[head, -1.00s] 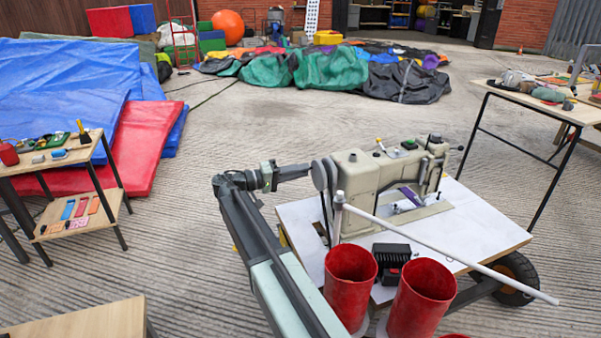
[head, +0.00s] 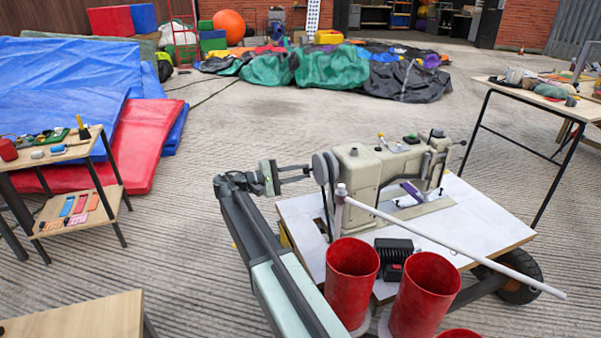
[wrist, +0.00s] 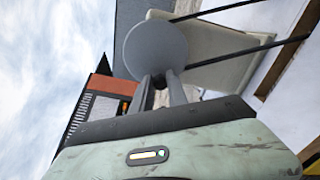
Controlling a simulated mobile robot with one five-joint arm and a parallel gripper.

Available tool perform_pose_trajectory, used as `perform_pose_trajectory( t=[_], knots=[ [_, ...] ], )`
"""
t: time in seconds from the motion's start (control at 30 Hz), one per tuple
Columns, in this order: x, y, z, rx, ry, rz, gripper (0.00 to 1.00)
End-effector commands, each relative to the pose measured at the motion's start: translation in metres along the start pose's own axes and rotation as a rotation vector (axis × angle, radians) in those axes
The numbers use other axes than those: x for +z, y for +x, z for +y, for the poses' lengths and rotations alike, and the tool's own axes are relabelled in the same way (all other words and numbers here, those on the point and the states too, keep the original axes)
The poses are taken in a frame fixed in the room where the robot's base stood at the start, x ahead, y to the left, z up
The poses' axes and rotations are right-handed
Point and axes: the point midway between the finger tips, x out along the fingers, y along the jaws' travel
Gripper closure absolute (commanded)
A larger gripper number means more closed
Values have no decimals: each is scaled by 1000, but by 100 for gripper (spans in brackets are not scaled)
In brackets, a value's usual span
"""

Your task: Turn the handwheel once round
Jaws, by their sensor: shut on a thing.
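The handwheel is a round grey disc at the left end of a cream sewing machine (head: 385,168). In the head view the handwheel (head: 321,168) stands upright on edge. In the wrist view its flat grey face (wrist: 156,46) fills the space just beyond the fingers. My gripper (head: 308,173) reaches it from the left. In the wrist view my gripper's two fingers (wrist: 160,82) are close together at the wheel's near edge, shut on it. The exact contact is partly hidden by the fingers and the disc.
The machine stands on a white-topped wheeled table (head: 470,228). A pale rod (head: 450,240) crosses its front. Red cups (head: 352,280) and a black block (head: 394,258) are at the near side. Open concrete (head: 190,240) lies to the left.

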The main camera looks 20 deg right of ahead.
Motion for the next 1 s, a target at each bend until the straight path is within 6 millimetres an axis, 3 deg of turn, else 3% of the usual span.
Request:
perform_pose_trajectory(
  t=[0.73, 0.77, 0.8, 1.0],
  knots=[
    [0, 0, -3, -1, -81, 0, 100],
    [0, 0, -3, -1, -81, 0, 73],
    [0, 0, -3, -1, -81, 0, 62],
    [0, 0, -3, 0, -81, 0, 59]
  ],
)
